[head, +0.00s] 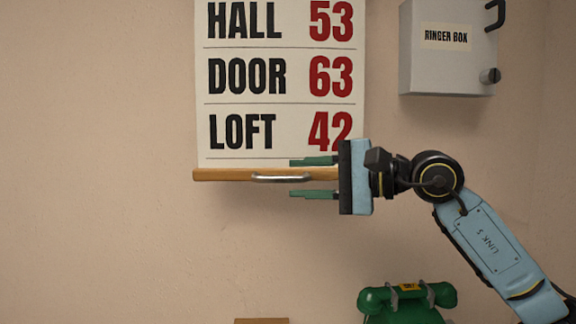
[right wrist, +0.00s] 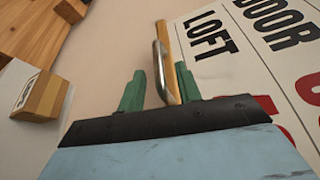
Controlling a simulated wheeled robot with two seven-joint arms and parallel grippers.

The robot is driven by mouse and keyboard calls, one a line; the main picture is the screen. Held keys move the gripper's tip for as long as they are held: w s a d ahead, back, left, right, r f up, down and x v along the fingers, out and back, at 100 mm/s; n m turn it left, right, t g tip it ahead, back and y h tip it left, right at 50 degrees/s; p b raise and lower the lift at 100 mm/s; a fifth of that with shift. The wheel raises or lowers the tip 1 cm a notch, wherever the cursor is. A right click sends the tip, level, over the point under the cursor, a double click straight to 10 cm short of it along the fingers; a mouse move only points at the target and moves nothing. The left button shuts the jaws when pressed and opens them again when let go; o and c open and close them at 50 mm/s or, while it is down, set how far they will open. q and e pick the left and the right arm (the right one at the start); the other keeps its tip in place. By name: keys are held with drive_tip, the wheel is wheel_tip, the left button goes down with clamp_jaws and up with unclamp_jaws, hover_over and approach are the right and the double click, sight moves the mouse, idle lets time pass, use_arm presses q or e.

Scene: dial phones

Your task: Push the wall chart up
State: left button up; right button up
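The wall chart (head: 243,98) hangs flat on the wall, listing HALL 53, DOOR 63 and LOFT 42; part of it also shows in the right wrist view (right wrist: 235,62). A wooden bar (head: 222,174) runs along its bottom edge, with a metal handle (head: 272,179) at its middle. My right gripper (head: 312,177) comes in from the right at bar height. Its green fingers are open, one above and one below the bar. In the right wrist view the handle (right wrist: 160,66) reaches between the fingers (right wrist: 160,88); I cannot tell whether they touch it. My left gripper is not in view.
A grey ringer box (head: 447,65) is mounted on the wall right of the chart. A green dial phone (head: 407,300) stands below my right arm. Wooden pieces (right wrist: 35,30) and a small labelled box (right wrist: 40,95) show in the right wrist view. The wall left of the chart is clear.

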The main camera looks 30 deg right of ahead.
sight(297, 178)
drive_tip(key=shift+p+x, duration=0.55)
drive_tip(key=shift+x, duration=1.15)
drive_tip(key=shift+c, duration=0.4)
clamp_jaws()
